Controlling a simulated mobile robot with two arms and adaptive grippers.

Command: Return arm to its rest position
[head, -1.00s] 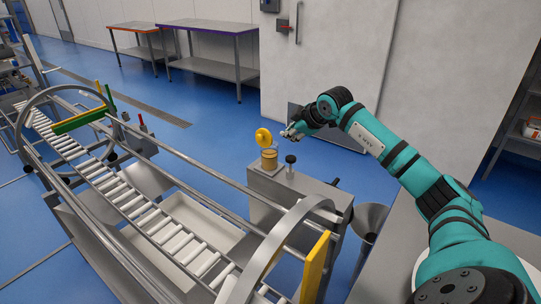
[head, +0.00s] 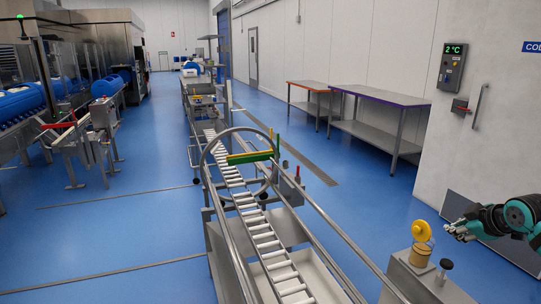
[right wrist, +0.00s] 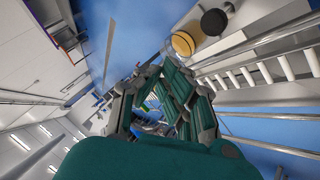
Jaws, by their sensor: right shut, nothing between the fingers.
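My right gripper (head: 455,230) is at the right edge of the head view, on the teal arm. It is shut and empty. My left gripper is in neither view.
A black knob (head: 446,264) rises from the stand. A roller conveyor (head: 258,232) with metal rails runs away through the middle. Steel tables (head: 375,130) stand at the back wall. A pale wall block (head: 480,150) stands behind my right arm. Blue floor (head: 130,220) is open at left.

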